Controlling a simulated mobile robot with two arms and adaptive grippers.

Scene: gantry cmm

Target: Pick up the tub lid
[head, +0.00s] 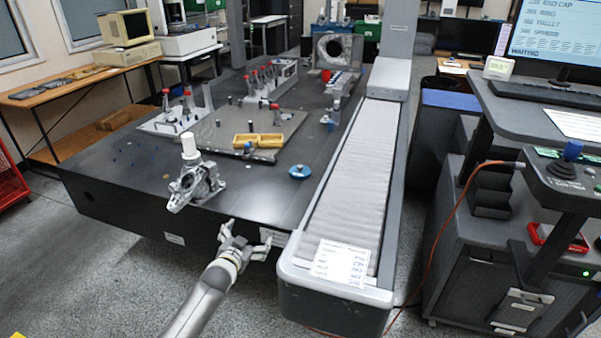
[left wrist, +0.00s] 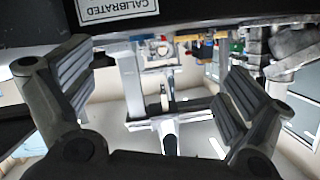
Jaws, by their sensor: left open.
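The tub lid (head: 299,172) looks like a small round blue disc with a raised knob. It lies flat on the dark table (head: 130,185), near the table's right side by the grey gantry rail. My left gripper (head: 248,234) is in front of the table's front edge, nearer to me than the lid and to its left. Its fingers are spread and nothing is between them. The left wrist view also shows both fingers wide apart (left wrist: 156,88); I cannot make out the lid there. My right gripper is not in view.
A metal casting (head: 194,184) with a white cylinder (head: 189,146) on top stands left of the lid. A yellow tray (head: 258,141) lies behind it on a grey plate. The gantry rail (head: 350,165) bounds the right. The table around the lid is clear.

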